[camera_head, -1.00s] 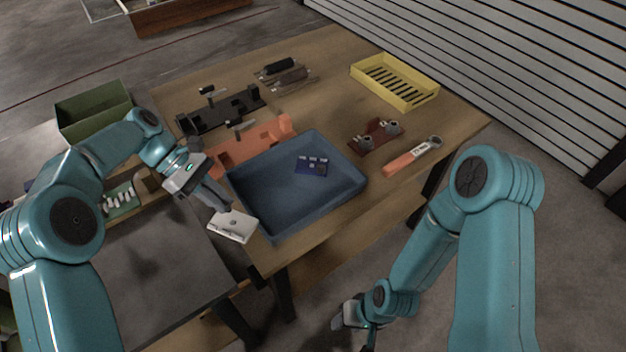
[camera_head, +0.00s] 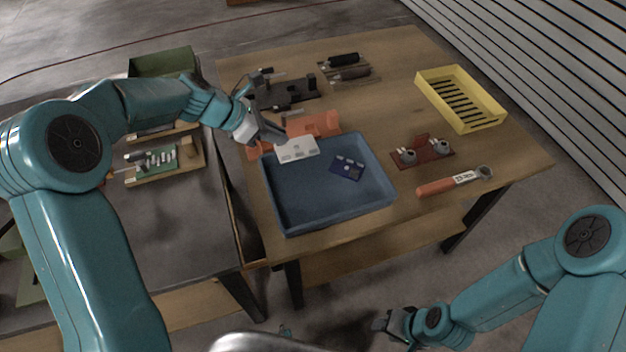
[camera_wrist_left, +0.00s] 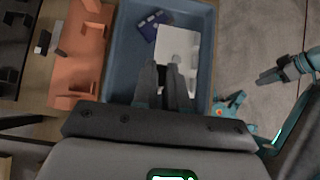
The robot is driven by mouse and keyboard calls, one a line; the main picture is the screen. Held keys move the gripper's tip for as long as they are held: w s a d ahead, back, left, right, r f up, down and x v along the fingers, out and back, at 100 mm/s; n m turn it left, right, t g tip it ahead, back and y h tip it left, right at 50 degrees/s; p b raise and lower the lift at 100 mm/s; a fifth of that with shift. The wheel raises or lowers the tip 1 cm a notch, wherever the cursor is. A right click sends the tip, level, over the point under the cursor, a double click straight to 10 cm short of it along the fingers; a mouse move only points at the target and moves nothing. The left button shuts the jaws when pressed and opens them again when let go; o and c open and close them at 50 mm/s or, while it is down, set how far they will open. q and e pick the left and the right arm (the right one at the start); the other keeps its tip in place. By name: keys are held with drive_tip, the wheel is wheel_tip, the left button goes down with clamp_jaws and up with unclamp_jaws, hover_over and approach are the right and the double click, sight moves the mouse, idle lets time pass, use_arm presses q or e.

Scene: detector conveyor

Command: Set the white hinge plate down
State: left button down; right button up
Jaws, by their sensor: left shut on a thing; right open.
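The white hinge plate (camera_head: 297,149) is held by my left gripper (camera_head: 277,137) over the upper left part of the blue tray (camera_head: 334,217). In the left wrist view the plate (camera_wrist_left: 178,50) extends beyond the shut fingers (camera_wrist_left: 168,80), above the tray floor. I cannot tell whether the plate touches the tray. A dark blue card-like plate (camera_head: 347,167) lies in the tray, right of the white plate. My right gripper (camera_head: 392,323) is open and empty, low in front of the table.
An orange fixture (camera_head: 318,124) and a black fixture (camera_head: 290,93) stand behind the tray. A yellow slotted tray (camera_head: 460,99), a red-brown bracket (camera_head: 424,150) and an orange-handled tool (camera_head: 455,181) lie to the right. Bare wood (camera_head: 390,95) shows between them.

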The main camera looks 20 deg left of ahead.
use_arm(q)
drive_tip(key=f, duration=1.3)
drive_tip(key=shift+a+f, duration=0.25)
drive_tip(key=shift+f, duration=0.15)
wheel_tip(320, 180, down, 4)
drive_tip(key=shift+f, duration=0.15)
drive_tip(key=shift+s, duration=0.1)
drive_tip(key=shift+f+b, duration=0.15)
drive_tip(key=shift+b, duration=0.2)
drive_tip(key=c, duration=1.2)
unclamp_jaws()
drive_tip(key=shift+o, duration=0.2)
drive_tip(key=shift+a+r, duration=0.1)
drive_tip(key=shift+r, duration=0.3)
drive_tip(key=v, duration=1.1)
drive_tip(key=shift+s, duration=0.25)
